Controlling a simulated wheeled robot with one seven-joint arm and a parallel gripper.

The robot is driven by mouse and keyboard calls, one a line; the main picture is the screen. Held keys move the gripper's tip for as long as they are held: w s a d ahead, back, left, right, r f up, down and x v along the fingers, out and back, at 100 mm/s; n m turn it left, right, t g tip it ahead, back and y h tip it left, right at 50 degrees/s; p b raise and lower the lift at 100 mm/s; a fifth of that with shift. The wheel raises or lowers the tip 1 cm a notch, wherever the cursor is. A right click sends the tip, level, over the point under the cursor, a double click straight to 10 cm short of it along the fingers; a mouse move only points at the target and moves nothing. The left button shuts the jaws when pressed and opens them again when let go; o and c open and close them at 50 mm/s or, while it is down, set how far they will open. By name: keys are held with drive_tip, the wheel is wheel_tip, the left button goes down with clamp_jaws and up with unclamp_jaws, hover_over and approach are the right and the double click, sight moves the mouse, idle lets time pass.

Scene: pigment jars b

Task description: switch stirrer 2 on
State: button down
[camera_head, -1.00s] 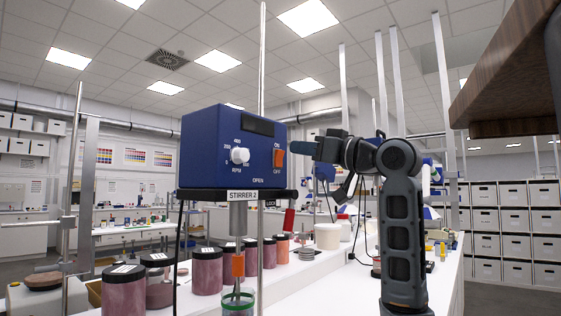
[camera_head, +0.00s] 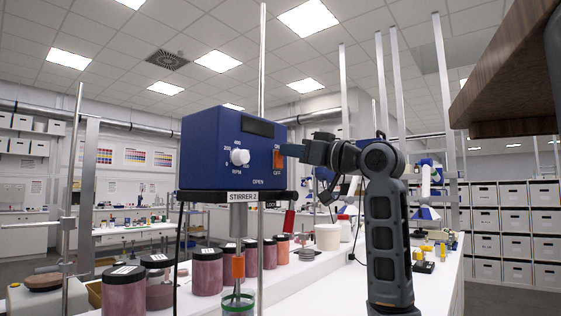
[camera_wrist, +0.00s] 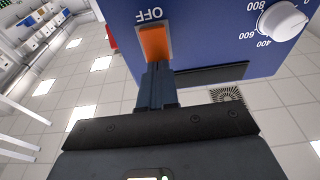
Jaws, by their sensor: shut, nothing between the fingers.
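Stirrer 2 (camera_head: 225,170) is a blue box on a stand with a "STIRRER 2" label below. Its front has a white speed knob (camera_head: 240,157) and an orange rocker switch (camera_head: 278,161). My gripper (camera_head: 286,150) is shut and empty, its fingertips at the upper, ON end of the switch and covering the ON mark. In the wrist view, which is upside down, the fingertips (camera_wrist: 156,68) meet the end of the orange switch (camera_wrist: 154,42) away from the OFF mark. I cannot tell whether they press it or which way it is tipped.
A green-rimmed beaker (camera_head: 238,301) is under the stirrer shaft. Several dark-lidded pigment jars (camera_head: 207,272) stand on the white bench beside it. Metal uprights (camera_head: 262,60) are near the stirrer, and a brown wooden shelf (camera_head: 500,80) overhangs at upper right.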

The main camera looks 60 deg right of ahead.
drive_tip(key=shift+w, duration=0.15)
drive_tip(key=b+v, duration=0.1)
drive_tip(key=v, duration=1)
drive_tip(key=shift+s+r, duration=0.25)
drive_tip(key=shift+s, duration=0.1)
idle(0.6)
